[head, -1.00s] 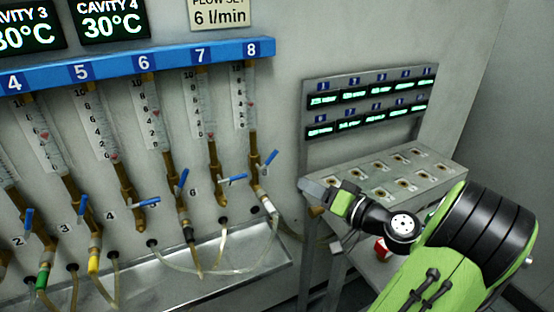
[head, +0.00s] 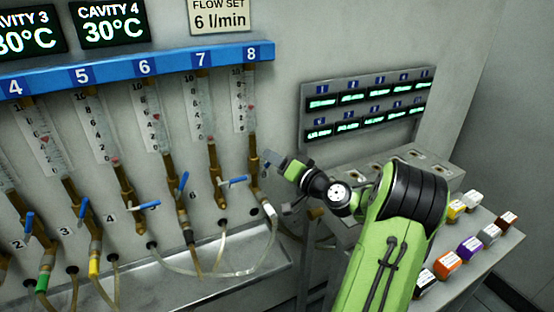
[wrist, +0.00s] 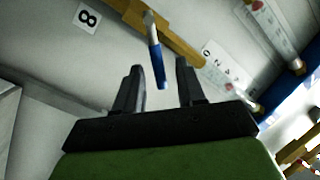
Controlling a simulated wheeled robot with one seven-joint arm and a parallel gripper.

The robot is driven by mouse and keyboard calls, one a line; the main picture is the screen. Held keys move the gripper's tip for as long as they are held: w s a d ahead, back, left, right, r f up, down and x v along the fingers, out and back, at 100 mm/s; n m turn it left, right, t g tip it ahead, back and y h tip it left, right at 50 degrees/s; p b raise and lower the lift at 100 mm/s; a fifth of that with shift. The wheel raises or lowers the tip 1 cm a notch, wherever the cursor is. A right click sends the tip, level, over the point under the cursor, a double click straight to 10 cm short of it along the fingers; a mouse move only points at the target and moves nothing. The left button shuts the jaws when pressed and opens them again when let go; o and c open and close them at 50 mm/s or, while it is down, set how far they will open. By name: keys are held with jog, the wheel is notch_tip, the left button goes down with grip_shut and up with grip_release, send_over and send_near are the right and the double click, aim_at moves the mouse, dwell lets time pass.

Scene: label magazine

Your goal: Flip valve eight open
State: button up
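Valve eight's brass body (head: 255,184) hangs under the flow tube marked 8 (head: 243,103), at the right end of the blue rail. In the wrist view its blue lever (wrist: 156,62) stands out at an angle from the brass pipe (wrist: 180,40), near the "8" label (wrist: 88,18). My gripper (wrist: 160,68) is open, with the lever's free end between its two dark fingers; I cannot tell whether they touch it. In the head view my gripper (head: 274,160) is beside valve eight and partly hides the lever.
Clear hoses (head: 245,268) loop below over a metal trough (head: 225,287). On the right are a display panel (head: 365,108) and a shelf with several coloured blocks (head: 471,247).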

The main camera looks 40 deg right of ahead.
grip_shut()
dwell(0.5)
